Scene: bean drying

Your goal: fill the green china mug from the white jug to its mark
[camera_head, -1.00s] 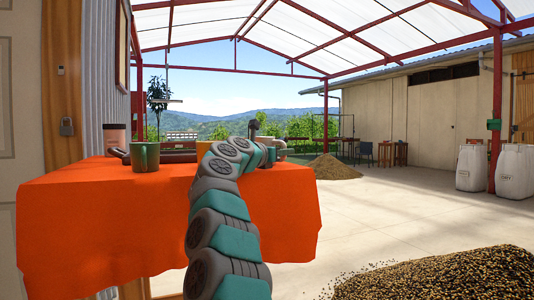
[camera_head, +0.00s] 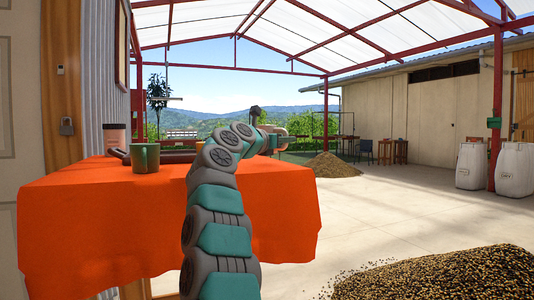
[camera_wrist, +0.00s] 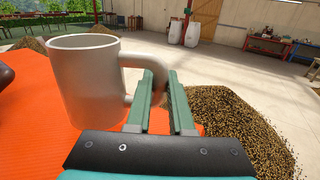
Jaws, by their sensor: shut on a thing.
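The green china mug (camera_head: 145,158) stands upright on the orange-covered table at the left in the head view. Its inside and its mark do not show. The white jug (camera_wrist: 85,85) is large and near in the wrist view, upright, left of my gripper (camera_wrist: 162,92). My gripper is shut on the jug's handle, which passes between the two green fingers. The jug's contents are not visible, and I cannot tell whether its base touches the cloth. In the head view my arm hides much of the gripper area.
The orange cloth (camera_head: 100,215) covers the table. A pinkish-brown canister (camera_head: 114,137) and a dark, low object stand near the mug. A bean heap (camera_head: 440,275) lies on the floor at right, with white sacks (camera_head: 515,170) beyond. The floor between is open.

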